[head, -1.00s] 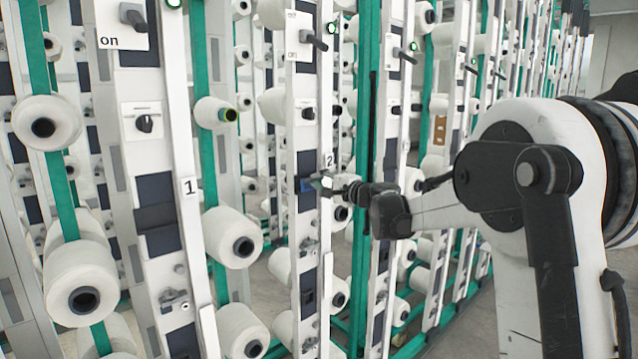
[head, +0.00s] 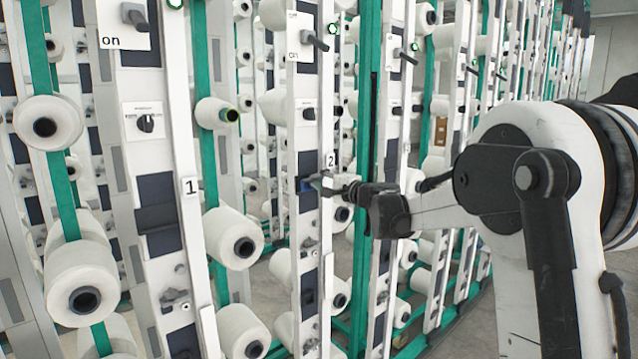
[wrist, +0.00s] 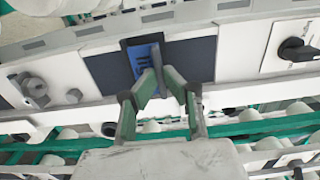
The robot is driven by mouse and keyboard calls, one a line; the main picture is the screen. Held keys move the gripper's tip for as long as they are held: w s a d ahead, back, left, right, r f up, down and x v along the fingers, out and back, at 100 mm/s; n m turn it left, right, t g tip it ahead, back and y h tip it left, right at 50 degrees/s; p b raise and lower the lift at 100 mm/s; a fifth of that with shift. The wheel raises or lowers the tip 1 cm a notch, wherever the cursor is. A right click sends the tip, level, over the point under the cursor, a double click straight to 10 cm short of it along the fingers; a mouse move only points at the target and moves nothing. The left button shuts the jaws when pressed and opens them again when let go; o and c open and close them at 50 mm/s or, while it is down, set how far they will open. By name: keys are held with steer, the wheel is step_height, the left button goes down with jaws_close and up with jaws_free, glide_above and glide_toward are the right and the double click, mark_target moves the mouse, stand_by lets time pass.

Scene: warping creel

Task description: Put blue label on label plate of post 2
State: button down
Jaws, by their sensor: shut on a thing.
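Post 2, marked by a white number tag (head: 331,161), is a white upright with dark panels. The blue label (head: 306,184) shows at a dark panel on the post, just below the number tag's height. It also shows in the wrist view (wrist: 143,62), in front of a dark recessed plate (wrist: 190,60). My gripper (head: 322,182) reaches the post from the right. In the wrist view its green fingertips (wrist: 162,80) are closed together on the label's near edge. The label looks tilted against the plate; whether its back lies flat on it is hidden.
A black knob (wrist: 295,50) on a white panel is on the same post, right in the wrist view. A metal fitting (wrist: 36,88) sits at the left. Post 1 (head: 189,187) and white yarn bobbins (head: 233,237) stand left of post 2. Green rails run between posts.

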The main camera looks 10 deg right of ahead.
steer(key=shift+w+a, duration=0.35)
steer(key=shift+w, duration=0.2)
stand_by(0.4)
steer(key=c, duration=1.5)
jaws_free()
steer(key=shift+c, duration=0.2)
steer(key=shift+s+d, duration=0.1)
steer(key=b+v, duration=0.1)
steer(key=v, duration=0.5)
steer(key=shift+s+d, duration=0.2)
steer(key=shift+s, duration=0.15)
steer(key=v, duration=1.2)
